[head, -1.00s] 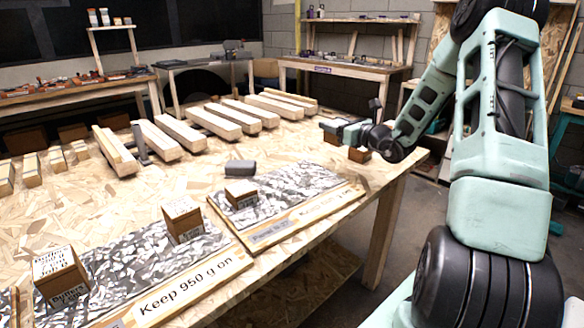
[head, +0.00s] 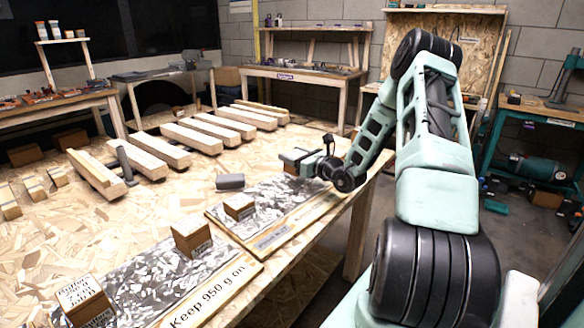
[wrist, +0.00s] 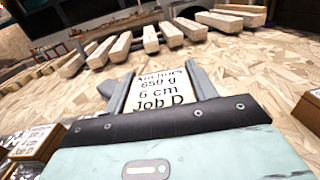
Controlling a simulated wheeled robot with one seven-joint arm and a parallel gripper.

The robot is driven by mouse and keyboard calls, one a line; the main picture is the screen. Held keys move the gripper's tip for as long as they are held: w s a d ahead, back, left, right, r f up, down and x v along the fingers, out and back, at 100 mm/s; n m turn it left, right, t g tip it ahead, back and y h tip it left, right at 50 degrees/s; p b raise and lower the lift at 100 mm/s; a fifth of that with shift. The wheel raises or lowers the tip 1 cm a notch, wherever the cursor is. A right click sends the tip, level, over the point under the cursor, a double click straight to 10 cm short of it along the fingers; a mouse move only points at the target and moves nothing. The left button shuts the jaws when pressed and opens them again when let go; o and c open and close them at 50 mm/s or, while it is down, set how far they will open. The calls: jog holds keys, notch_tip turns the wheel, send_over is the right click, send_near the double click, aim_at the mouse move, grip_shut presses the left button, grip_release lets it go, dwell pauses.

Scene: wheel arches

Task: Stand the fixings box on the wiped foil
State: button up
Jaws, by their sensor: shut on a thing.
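My gripper (head: 297,158) is shut on a fixings box and holds it over the far right part of the bench. In the wrist view, the fixings box (wrist: 160,88) shows a pale label reading "Anchors 650 g 6 cm Job D" between the fingers. Two foil-covered boards lie along the bench's front edge. The nearer foil (head: 140,273) has wording starting "Keep 950 g on" on its front strip. The farther foil (head: 275,202) lies below and left of my gripper; its strip wording is too small to read. I cannot tell from wording which foil is wiped.
A labelled box (head: 88,300) and another box (head: 192,238) stand on the nearer foil. A smaller box (head: 239,206) stands on the farther foil's left part. A grey block (head: 230,181) lies behind it. Several timber bars (head: 190,139) lie farther back.

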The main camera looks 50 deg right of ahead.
jog(key=shift+f, duration=1.7)
jog(key=shift+f, duration=0.15)
jog(key=o, duration=1.5)
